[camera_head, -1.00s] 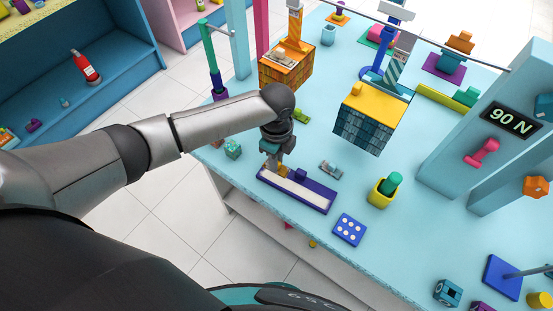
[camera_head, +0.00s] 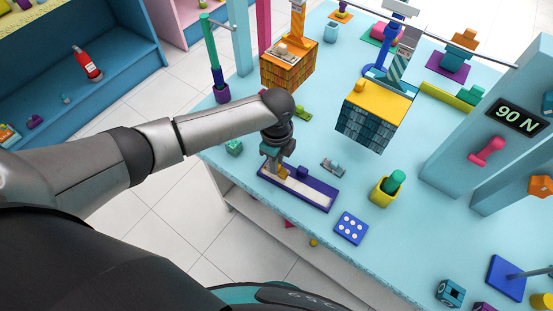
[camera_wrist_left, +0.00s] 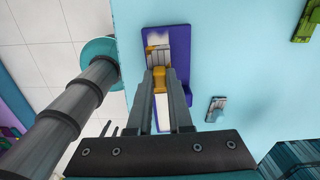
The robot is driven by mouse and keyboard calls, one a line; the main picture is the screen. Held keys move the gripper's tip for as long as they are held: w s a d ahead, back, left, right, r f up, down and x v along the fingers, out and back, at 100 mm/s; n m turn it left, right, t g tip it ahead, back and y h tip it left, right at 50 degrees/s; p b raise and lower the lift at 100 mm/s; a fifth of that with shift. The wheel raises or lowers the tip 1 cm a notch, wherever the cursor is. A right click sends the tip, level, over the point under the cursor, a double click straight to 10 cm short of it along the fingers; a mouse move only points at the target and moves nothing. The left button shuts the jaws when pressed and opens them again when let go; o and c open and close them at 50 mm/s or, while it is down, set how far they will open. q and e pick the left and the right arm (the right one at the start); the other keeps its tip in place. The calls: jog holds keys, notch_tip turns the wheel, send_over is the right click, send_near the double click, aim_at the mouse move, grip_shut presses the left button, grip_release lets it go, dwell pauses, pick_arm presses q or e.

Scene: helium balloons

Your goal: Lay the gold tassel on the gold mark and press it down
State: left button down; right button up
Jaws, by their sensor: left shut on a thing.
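A purple tray (camera_head: 324,207) with a pale strip lies near the table's front edge. It also shows in the left wrist view (camera_wrist_left: 181,62). My left gripper (camera_head: 276,172) is over its left end, shut on a small gold piece (camera_wrist_left: 158,76), which looks like the gold tassel. In the left wrist view the fingers of my left gripper (camera_wrist_left: 160,80) point at the tray, with the gold piece between their tips. A thin gold band (camera_wrist_left: 157,47) shows on the tray just beyond the tips. I cannot tell whether the piece touches the strip. My right gripper is out of view.
A small grey clip-like object (camera_head: 333,168) lies behind the tray. A blue dotted block (camera_head: 350,229) and a yellow cup (camera_head: 381,193) with a green piece stand to the right. An orange box (camera_head: 287,70) and a yellow-topped box (camera_head: 376,108) are farther back.

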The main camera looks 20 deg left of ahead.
pick_arm(q)
jog(key=shift+f, duration=0.15)
dwell(0.7)
jog(key=shift+f+b, duration=0.6)
jog(key=shift+f, duration=0.6)
jog(key=c, duration=0.8)
grip_release()
jog(key=shift+o, duration=0.2)
notch_tip(320, 180, up, 8)
jog(key=p, duration=0.8)
jog(key=shift+r, duration=0.1)
